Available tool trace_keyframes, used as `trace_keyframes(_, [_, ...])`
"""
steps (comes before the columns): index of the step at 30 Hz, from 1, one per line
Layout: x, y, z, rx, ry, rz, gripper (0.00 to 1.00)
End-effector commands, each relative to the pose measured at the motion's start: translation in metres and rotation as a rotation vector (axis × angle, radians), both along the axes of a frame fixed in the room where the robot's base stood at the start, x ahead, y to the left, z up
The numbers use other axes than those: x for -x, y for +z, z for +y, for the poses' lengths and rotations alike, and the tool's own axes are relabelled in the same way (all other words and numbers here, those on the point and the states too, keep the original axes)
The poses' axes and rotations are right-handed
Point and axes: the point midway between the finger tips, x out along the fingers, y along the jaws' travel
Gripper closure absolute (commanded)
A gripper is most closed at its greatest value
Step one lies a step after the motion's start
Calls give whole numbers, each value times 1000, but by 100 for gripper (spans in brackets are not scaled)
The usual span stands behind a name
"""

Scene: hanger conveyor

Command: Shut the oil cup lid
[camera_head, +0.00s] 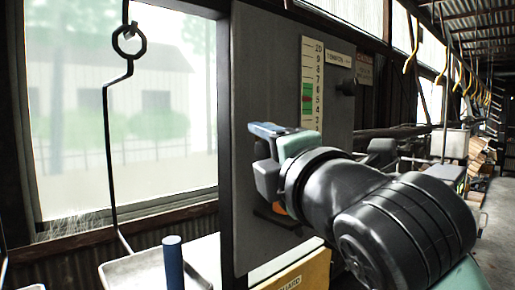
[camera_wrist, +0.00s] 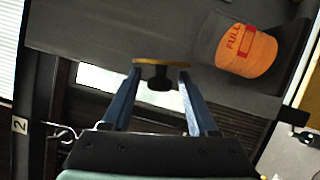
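In the wrist view, a thin brass-coloured disc with a black knob (camera_wrist: 160,62) shows nearly edge-on; it looks like the oil cup lid. Its knob faces my gripper (camera_wrist: 161,73). The two blue fingers are open, one on each side of the knob, with a gap on both sides. In the head view my gripper (camera_head: 268,130) is in front of the grey panel, and the lid cannot be made out there.
The grey panel (camera_head: 272,60) bears a scale (camera_head: 312,85) and a black knob (camera_head: 346,87). A hanging tray (camera_head: 135,270) and a blue post (camera_head: 173,262) are at left.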

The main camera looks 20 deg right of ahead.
Motion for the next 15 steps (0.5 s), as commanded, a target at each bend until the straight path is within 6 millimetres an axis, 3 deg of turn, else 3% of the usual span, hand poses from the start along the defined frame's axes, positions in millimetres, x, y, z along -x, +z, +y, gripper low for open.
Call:
trace_keyframes(1, [0, 0, 0, 0, 0, 0, 52])
trace_keyframes(9, [0, 0, 0, -1, 0, 0, 100])
trace_keyframes(15, [0, 0, 0, -2, 0, 0, 100])
